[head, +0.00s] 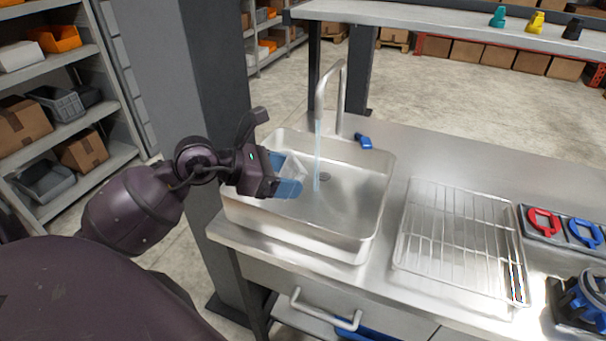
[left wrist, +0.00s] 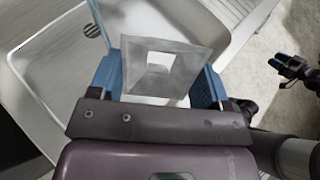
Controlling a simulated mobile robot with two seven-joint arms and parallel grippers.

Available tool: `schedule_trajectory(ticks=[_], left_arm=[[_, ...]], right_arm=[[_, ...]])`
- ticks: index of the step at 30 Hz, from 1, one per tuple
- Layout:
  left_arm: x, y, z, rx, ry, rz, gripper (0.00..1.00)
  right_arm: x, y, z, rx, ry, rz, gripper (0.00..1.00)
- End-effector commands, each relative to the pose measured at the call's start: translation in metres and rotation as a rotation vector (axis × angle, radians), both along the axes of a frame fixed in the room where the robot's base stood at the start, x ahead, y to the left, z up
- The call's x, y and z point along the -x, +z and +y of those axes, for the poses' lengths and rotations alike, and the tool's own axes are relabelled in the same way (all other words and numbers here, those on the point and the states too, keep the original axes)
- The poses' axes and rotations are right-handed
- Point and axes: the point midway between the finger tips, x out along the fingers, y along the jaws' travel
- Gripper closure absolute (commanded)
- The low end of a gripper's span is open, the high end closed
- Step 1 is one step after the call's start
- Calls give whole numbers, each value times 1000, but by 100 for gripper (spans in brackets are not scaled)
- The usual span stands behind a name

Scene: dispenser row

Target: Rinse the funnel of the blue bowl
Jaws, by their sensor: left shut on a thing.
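My left gripper (head: 287,176) is shut on a clear, whitish funnel (head: 300,181) and holds it over the left part of the steel sink (head: 368,222). In the left wrist view the funnel (left wrist: 188,62) shows its square rim and square opening between the blue fingers. A stream of water (head: 317,155) falls from the tap (head: 337,100) just right of the funnel; I cannot tell whether they touch. What looks like my right gripper (left wrist: 288,68) shows at the right of the left wrist view, its jaws unclear. I cannot make out a blue bowl for certain.
A blue tap lever (head: 364,142) sits behind the sink. A wire drying rack (head: 460,240) lies empty to its right. Red (head: 543,222) and blue (head: 585,233) rings and a dark blue device (head: 585,298) stand at the far right. A grey post (head: 215,90) rises left of the sink.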

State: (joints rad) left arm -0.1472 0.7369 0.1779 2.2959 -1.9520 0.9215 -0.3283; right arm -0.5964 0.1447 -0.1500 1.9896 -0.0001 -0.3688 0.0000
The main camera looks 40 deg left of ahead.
Motion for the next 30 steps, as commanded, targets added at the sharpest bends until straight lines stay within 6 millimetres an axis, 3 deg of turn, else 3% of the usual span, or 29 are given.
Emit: schedule_trajectory(ticks=[8,21,30], left_arm=[[-12,-4,5,2,5,-3,54],[-53,-14,14,2,5,-1,54],[-80,-16,21,2,4,-2,54]], right_arm=[[-2,-4,1,0,3,-4,57],[4,-24,2,-1,3,25,57],[-3,-24,4,-2,8,12,57]])
